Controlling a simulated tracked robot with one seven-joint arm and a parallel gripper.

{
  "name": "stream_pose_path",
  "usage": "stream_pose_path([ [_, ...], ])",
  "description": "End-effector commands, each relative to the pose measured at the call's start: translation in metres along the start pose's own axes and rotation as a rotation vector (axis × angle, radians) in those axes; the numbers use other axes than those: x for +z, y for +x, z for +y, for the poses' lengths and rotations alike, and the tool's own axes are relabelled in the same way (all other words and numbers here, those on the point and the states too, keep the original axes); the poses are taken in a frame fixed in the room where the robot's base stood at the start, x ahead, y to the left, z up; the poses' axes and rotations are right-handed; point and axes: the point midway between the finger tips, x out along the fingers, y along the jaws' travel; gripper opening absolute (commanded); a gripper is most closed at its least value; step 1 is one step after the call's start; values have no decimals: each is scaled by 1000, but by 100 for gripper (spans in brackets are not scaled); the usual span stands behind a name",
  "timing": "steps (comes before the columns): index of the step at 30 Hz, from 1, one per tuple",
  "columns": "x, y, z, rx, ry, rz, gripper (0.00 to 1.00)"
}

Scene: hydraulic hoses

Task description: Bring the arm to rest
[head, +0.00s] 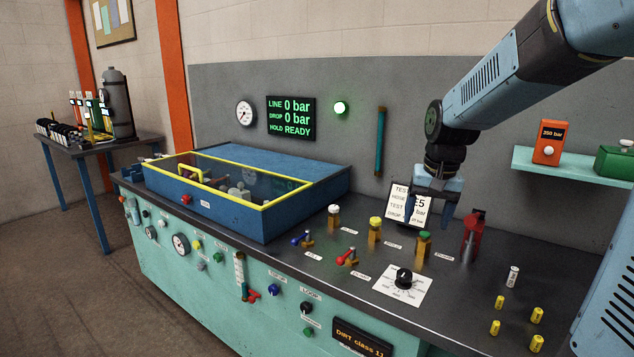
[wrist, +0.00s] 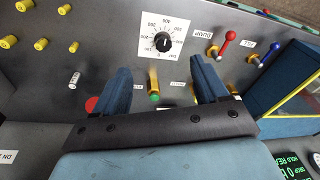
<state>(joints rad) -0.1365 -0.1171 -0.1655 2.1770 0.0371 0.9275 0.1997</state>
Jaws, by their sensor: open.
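My gripper (head: 433,205) hangs from my blue arm over the bench, pointing down. In the wrist view its two blue fingers (wrist: 162,82) are spread apart with nothing held between them. A brass fitting with a green top (head: 423,243) stands close to the fingers in the head view. In the wrist view the green top (wrist: 154,97) shows between the fingers. I cannot tell the exact height of the fingertips above it.
A black dial on a white plate (head: 404,279), red (head: 347,257) and blue (head: 302,239) levers, a red fitting (head: 471,236) and several yellow caps (head: 500,302) stand on the bench. A blue box with a yellow-framed clear lid (head: 300,155) is at left. A sign (head: 398,201) stands behind.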

Motion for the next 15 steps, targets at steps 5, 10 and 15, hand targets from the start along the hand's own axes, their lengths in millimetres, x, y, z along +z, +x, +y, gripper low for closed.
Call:
stream_pose_path([
  [5,37,-31,8,-23,-52,70,73],
  [10,73,-52,14,-33,-102,135,73],
  [15,109,-67,21,-33,-153,202,73],
])
